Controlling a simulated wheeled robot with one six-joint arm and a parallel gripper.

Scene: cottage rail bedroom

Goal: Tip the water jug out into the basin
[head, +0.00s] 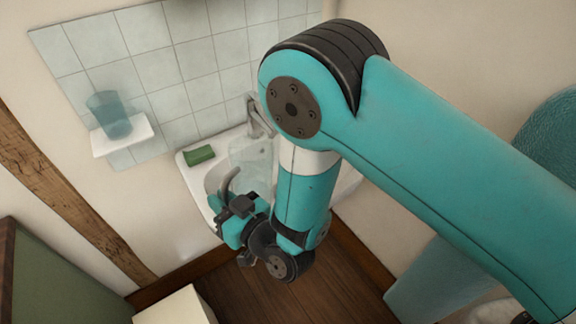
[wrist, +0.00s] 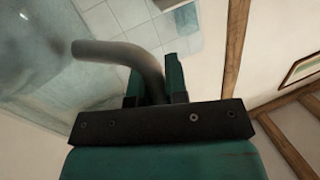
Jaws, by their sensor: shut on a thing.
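The clear water jug (head: 250,156) is over the white basin (head: 188,172) in the head view, partly behind my arm. Its grey curved handle (wrist: 112,50) runs between the two teal fingers of my gripper (wrist: 155,84) in the wrist view. In the head view my gripper (head: 226,222) is at the basin's front edge, shut on the handle (head: 229,181). The jug's clear body (wrist: 45,45) fills the left of the wrist view. I cannot tell its exact tilt or how much water it holds. My arm hides the basin's middle.
A grey tap (head: 258,116) stands at the basin's back, close to the jug. A green soap bar (head: 199,155) lies on the basin's left rim. A blue tumbler (head: 110,115) stands on a small white wall shelf (head: 123,138) to the left.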

